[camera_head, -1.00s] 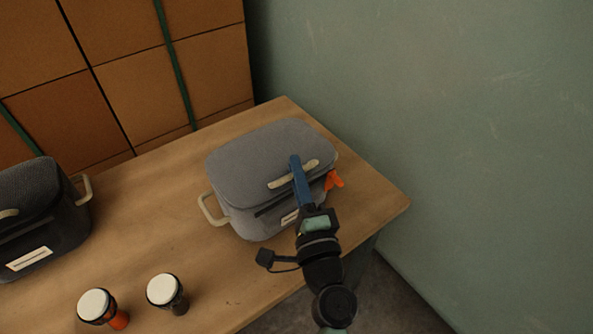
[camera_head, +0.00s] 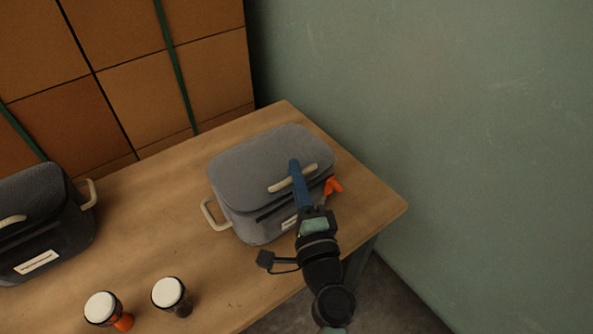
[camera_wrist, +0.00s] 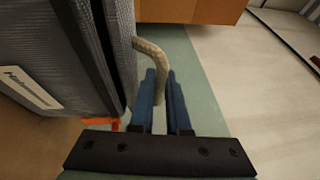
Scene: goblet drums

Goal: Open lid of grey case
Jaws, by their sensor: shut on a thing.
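The grey case (camera_head: 260,165) stands on the wooden table near its right end, with its lid down. A cream handle (camera_head: 283,183) runs along the front of the lid. My gripper (camera_head: 295,172) reaches in from the front with blue fingers at this handle. In the wrist view the two blue fingers (camera_wrist: 160,95) are shut on the handle (camera_wrist: 152,62), with the case's side (camera_wrist: 75,50) to the left. A second cream handle (camera_head: 211,215) is on the case's left side.
An orange object (camera_head: 333,186) lies beside the case's right front, partly hidden. A dark case (camera_head: 45,235) stands at the left. Two goblet drums, one orange-based (camera_head: 103,309) and one dark (camera_head: 169,293), stand at the front. The wooden table (camera_head: 150,225) is clear between them. A green wall rises at right.

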